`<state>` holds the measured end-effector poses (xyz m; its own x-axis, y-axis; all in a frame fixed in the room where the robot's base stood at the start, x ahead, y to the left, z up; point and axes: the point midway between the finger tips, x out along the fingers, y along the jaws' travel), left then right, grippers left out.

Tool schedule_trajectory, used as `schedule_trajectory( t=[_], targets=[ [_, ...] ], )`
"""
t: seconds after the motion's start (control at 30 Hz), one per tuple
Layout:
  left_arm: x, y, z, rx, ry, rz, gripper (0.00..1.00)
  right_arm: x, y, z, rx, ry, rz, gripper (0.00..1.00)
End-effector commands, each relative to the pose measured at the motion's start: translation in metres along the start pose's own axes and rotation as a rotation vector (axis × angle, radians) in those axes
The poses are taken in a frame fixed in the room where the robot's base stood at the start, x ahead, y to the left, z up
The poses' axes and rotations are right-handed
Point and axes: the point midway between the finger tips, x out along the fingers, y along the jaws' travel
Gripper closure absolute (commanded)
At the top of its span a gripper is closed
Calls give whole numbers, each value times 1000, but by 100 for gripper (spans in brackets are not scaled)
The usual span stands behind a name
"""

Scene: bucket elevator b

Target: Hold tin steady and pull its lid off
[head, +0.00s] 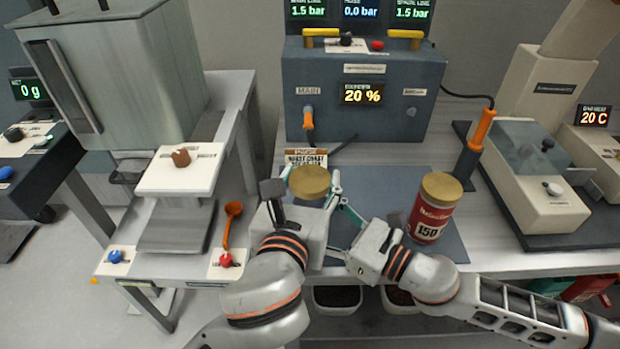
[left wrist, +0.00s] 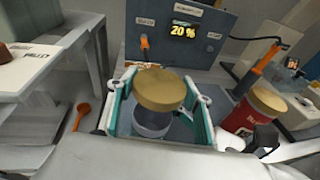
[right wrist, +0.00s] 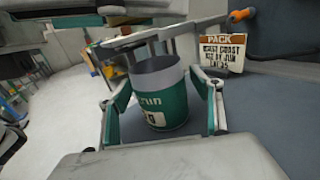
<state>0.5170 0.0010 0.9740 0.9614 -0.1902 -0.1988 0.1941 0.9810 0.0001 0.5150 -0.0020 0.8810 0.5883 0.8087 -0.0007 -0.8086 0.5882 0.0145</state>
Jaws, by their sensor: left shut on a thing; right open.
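The round gold lid (head: 310,180) is held between the teal fingers of my left gripper (head: 313,174). The left wrist view shows the lid (left wrist: 160,90) above the open grey mouth of the tin (left wrist: 153,124), apart from it. The right wrist view shows the green tin (right wrist: 160,100) standing upright with its top open. My right gripper (right wrist: 163,80) is open, with one finger on each side of the tin. In the head view the lid and my left gripper hide most of the tin.
A red tin (head: 431,218) with a gold lid stands on the mat to the right. A pack card (head: 306,158) stands behind the green tin, before the blue-grey control box (head: 360,80). An orange-handled tool (head: 480,130) stands upright at the back right. An orange scoop (head: 230,222) lies at left.

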Motion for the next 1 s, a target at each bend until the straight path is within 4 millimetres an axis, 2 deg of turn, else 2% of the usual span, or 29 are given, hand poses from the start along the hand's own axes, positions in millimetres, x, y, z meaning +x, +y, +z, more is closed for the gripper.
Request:
schedule_trajectory(
  t=[0.3,0.5,0.7,1.0],
  targets=[
    [0,0,0,0,0,0,76,-49,0,-2,3,4,-1,35],
    [0,0,0,0,0,0,76,-75,1,-1,2,3,-1,35],
    [0,0,0,0,0,0,76,-96,1,-1,3,3,-1,35],
    [0,0,0,0,0,0,76,-113,0,-1,1,1,-1,35]
  ],
)
